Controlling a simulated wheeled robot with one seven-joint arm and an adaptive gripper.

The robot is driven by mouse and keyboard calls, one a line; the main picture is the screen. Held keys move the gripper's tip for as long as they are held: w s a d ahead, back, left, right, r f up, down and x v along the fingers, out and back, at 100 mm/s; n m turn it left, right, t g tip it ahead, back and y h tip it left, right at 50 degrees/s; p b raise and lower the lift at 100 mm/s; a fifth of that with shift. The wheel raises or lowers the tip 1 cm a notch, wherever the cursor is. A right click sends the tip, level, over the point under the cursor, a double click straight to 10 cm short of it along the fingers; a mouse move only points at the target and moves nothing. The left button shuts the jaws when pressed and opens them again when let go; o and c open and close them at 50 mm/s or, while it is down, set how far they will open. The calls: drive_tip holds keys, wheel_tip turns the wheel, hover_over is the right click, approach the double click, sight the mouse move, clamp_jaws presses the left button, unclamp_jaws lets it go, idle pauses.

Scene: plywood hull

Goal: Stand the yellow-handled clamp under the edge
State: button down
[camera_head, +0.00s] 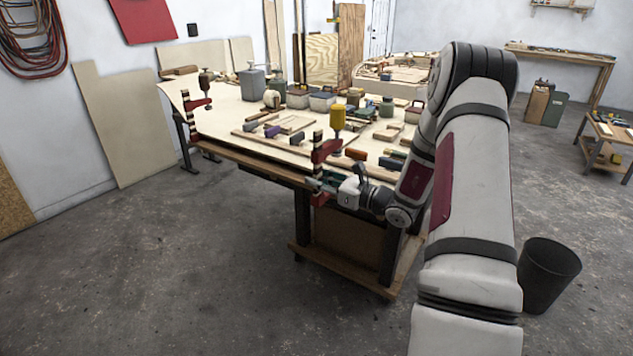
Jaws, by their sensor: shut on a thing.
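The yellow-handled clamp stands upright at the near edge of the plywood-topped workbench (262,163), its yellow handle (338,117) above the top. Its red upper arm (324,148) shows at the edge and a lower red part (319,199) below it. My gripper (322,186) is shut on the clamp low down, just below the edge. The fingers are small here, and whether the clamp touches the wood cannot be told.
A second, dark-handled clamp (205,85) is on the bench's left edge. Blocks, pots and a wooden frame (290,126) crowd the top. A dark bin (548,275) stands on the floor at right. The floor in front and left is clear.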

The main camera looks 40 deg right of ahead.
drive_tip(key=shift+w+d+b, duration=0.3)
drive_tip(key=shift+w+d, duration=0.05)
drive_tip(key=shift+d, duration=0.5)
drive_tip(key=shift+w+d+b, duration=0.25)
drive_tip(key=shift+w+d, duration=0.05)
drive_tip(key=shift+d, duration=0.6)
drive_tip(key=shift+w+d+b, duration=0.25)
drive_tip(key=shift+d+b, duration=0.05)
drive_tip(key=shift+d, duration=0.45)
drive_tip(key=shift+w+d+b, duration=0.3)
drive_tip(key=shift+d, duration=0.45)
drive_tip(key=shift+w+d+b, duration=0.25)
drive_tip(key=shift+d+b, duration=0.05)
drive_tip(key=shift+d, duration=0.45)
drive_tip(key=c, duration=1.3)
unclamp_jaws()
drive_tip(key=shift+f, duration=0.1)
drive_tip(key=v, duration=1.2)
